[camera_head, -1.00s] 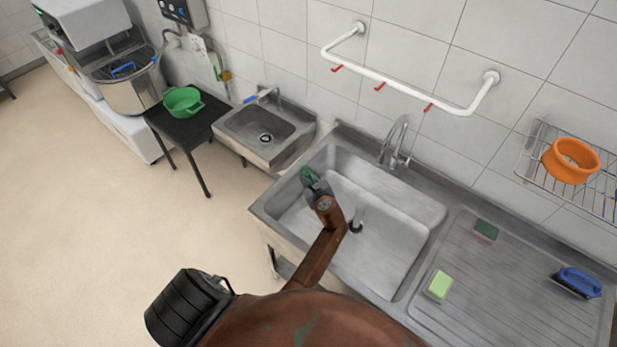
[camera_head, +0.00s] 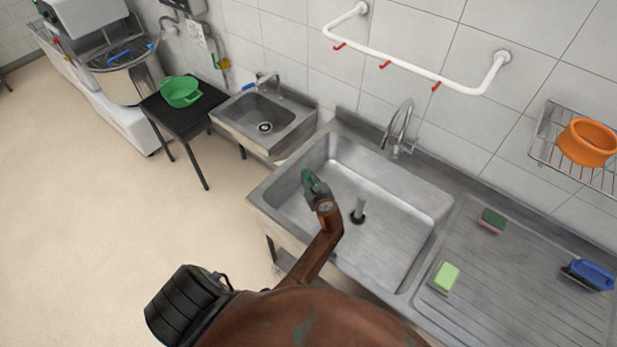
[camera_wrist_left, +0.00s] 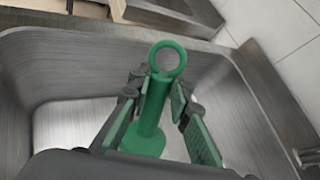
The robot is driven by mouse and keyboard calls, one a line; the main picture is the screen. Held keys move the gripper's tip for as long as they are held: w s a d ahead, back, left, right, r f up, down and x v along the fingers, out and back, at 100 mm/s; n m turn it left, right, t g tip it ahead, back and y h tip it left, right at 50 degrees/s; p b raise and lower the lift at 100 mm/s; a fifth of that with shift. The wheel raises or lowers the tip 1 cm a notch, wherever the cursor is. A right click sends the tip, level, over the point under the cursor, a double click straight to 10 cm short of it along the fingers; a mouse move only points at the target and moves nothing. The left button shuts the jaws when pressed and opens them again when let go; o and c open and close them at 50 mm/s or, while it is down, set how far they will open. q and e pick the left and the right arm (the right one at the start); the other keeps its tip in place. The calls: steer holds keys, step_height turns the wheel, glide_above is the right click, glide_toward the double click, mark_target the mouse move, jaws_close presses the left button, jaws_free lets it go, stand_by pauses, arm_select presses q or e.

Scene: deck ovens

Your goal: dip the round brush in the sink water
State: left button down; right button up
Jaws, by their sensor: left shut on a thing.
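The round brush (camera_wrist_left: 153,105) shows in the left wrist view as a green upright handle with a ring on top and a wide round foot below. My left gripper (camera_wrist_left: 160,118) has its green-padded fingers on both sides of the handle and is shut on it. In the head view my left gripper (camera_head: 314,186) is over the left part of the steel sink basin (camera_head: 395,195), with a little green of the brush or pads showing. I cannot make out a water surface, nor whether the brush's foot touches water. My right gripper is not in view.
A tap (camera_head: 402,128) stands behind the basin and a standpipe (camera_head: 359,208) rises inside it. On the drainboard right lie a light green sponge (camera_head: 446,277), a dark green sponge (camera_head: 492,220) and a blue brush (camera_head: 589,274). A white rail (camera_head: 410,70) hangs above.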

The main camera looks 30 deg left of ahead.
arm_select(q)
steer(key=shift+f+b, duration=1.35)
steer(key=shift+f, duration=1.2)
